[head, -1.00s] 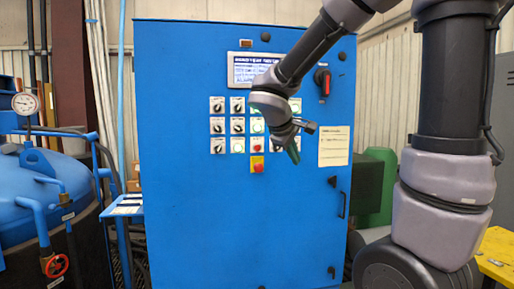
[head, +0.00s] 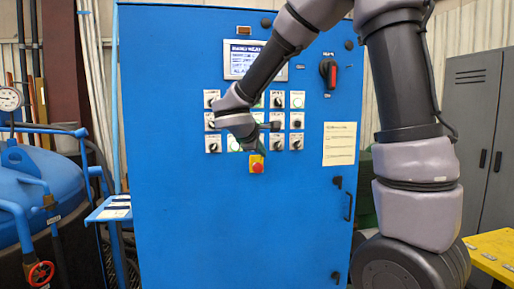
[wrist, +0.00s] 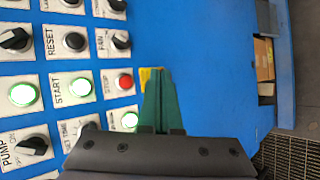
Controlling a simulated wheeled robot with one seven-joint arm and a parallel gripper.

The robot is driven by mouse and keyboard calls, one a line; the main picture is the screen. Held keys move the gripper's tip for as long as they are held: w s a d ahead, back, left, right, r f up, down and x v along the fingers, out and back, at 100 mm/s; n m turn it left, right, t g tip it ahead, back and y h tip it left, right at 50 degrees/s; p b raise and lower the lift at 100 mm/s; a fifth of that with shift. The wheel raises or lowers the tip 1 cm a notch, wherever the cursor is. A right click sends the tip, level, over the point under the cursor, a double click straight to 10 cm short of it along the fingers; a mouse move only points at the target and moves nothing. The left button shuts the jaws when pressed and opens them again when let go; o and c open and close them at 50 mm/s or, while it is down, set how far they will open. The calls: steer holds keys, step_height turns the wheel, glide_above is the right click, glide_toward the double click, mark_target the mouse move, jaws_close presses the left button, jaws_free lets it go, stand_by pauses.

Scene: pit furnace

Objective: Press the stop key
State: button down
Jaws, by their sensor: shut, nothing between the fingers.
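The stop key is a round red button (wrist: 124,81) on a white plate labelled STOP, in the wrist view. It sits beside the green-lit START button (wrist: 81,87). In the head view my arm's end covers the place of the stop key. My gripper (wrist: 160,74) is shut and empty, its green fingers pointing towards the panel. In the wrist view its tips are just right of the stop key, over part of a yellow plate. I cannot tell if they touch the panel.
The blue cabinet (head: 220,230) carries several knobs and lit buttons. A red mushroom button (head: 257,168) on yellow lies just below my gripper. A red-and-black rotary switch (head: 328,72) is at upper right. A blue tank (head: 40,190) stands left.

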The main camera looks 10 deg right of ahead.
steer(key=w, duration=0.8)
steer(key=shift+w, duration=0.35)
stand_by(1.8)
steer(key=shift+w, duration=0.45)
steer(key=shift+w, duration=0.35)
stand_by(0.4)
steer(key=shift+s, duration=0.8)
steer(key=shift+s, duration=0.1)
steer(key=s, duration=0.4)
steer(key=shift+s, duration=0.4)
